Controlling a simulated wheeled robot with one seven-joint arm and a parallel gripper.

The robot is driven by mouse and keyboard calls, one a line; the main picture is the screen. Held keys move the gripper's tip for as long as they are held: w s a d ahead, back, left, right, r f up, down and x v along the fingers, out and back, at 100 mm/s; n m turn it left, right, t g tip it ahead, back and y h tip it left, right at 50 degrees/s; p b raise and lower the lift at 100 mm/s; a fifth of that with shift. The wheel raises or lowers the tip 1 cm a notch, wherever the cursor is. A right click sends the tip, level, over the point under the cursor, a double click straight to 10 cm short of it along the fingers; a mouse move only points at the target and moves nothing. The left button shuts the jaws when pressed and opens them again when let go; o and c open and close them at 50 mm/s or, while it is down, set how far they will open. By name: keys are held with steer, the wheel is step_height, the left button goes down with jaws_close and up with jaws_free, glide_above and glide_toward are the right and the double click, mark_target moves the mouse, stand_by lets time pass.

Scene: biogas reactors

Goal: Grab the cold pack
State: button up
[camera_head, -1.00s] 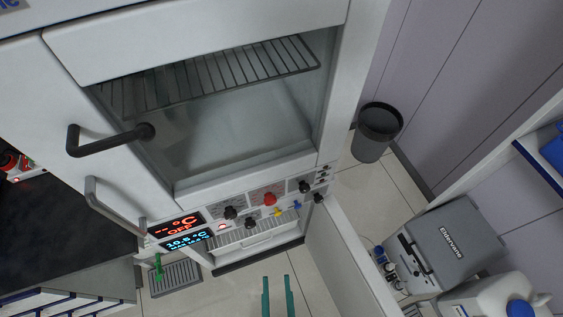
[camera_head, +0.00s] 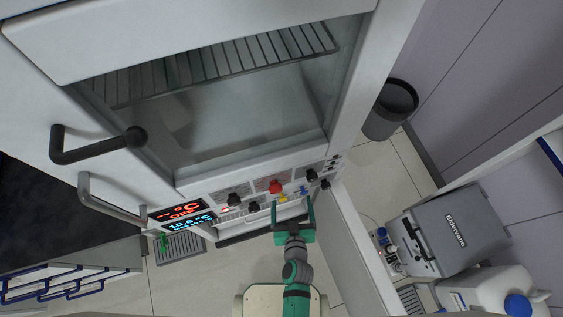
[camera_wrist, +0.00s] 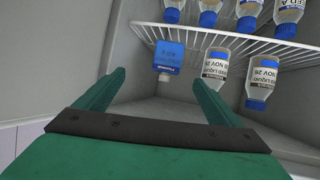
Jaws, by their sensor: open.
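In the wrist view, a blue block (camera_wrist: 170,57) with a white patch at its lower end is at the wire shelf; it looks like the cold pack, but its lettering is too small and inverted to confirm. The wrist view appears upside down. My gripper (camera_wrist: 160,80) is open and empty, its two green fingers spread below the block in the picture and apart from it. In the head view my gripper (camera_head: 292,202) is at the opening under the control panel of the white cabinet. The cold pack does not show there.
Labelled bottles (camera_wrist: 215,65) stand beside the blue block, close to its right, with several more past the wire shelf (camera_wrist: 235,50). An open white door (camera_head: 345,240) is right of my arm. The cabinet's knobs (camera_head: 276,186) are just above my gripper. A grey bin (camera_head: 388,110) stands at right.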

steer(key=w+a+f, duration=0.1)
steer(key=w, duration=0.5)
steer(key=w+f+y, duration=0.1)
steer(key=w+f, duration=0.1)
steer(key=w, duration=0.4)
steer(key=w+a+f+n+y, duration=0.1)
steer(key=w+f, duration=0.1)
steer(key=w, duration=0.4)
steer(key=shift+a, duration=0.35)
steer(key=x, duration=0.6)
steer(key=shift+a, duration=0.3)
steer(key=shift+w+d+f, duration=0.15)
steer(key=shift+w+f, duration=0.1)
steer(key=shift+a, duration=0.25)
steer(key=c, duration=0.3)
steer(key=shift+d+r, duration=0.1)
steer(key=c, duration=1.2)
steer(key=shift+o, duration=0.2)
